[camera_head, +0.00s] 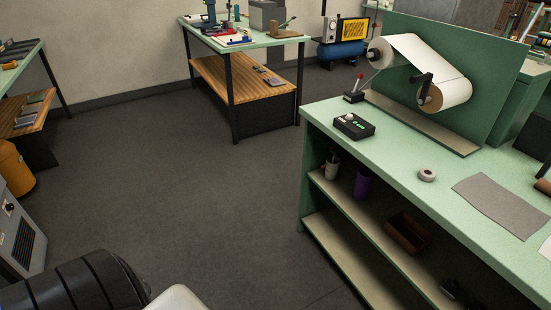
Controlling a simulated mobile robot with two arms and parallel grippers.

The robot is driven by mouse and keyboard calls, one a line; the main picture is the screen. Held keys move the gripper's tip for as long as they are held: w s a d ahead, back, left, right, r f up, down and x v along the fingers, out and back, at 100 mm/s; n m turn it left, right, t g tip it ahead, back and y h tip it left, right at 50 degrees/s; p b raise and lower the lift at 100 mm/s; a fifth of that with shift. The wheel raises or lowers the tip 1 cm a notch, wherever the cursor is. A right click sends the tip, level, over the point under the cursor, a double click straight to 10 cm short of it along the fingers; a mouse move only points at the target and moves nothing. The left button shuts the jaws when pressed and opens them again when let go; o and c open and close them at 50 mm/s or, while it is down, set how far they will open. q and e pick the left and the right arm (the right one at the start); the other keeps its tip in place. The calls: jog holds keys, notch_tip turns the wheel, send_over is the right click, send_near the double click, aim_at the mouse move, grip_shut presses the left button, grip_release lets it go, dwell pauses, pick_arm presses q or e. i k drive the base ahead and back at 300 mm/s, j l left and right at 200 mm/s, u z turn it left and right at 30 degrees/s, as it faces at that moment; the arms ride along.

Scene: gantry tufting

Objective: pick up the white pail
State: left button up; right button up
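I see nothing that is clearly a white pail. Neither of my grippers is in view.
The green workbench (395,165) at right holds a paper roll (445,92), a black control box (354,126), a tape roll (427,174) and a grey sheet (500,205). A purple cylinder (362,184) and brown box (407,232) are on its shelf. Open floor (190,190) lies left.

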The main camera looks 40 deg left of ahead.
aim_at(332, 169)
jog(key=u, duration=0.85)
jog(key=i+j+z, duration=0.1)
jog(key=i+j, duration=0.15)
jog(key=i+j+z, duration=0.1)
jog(key=i+j, duration=0.15)
jog(key=j, duration=0.2)
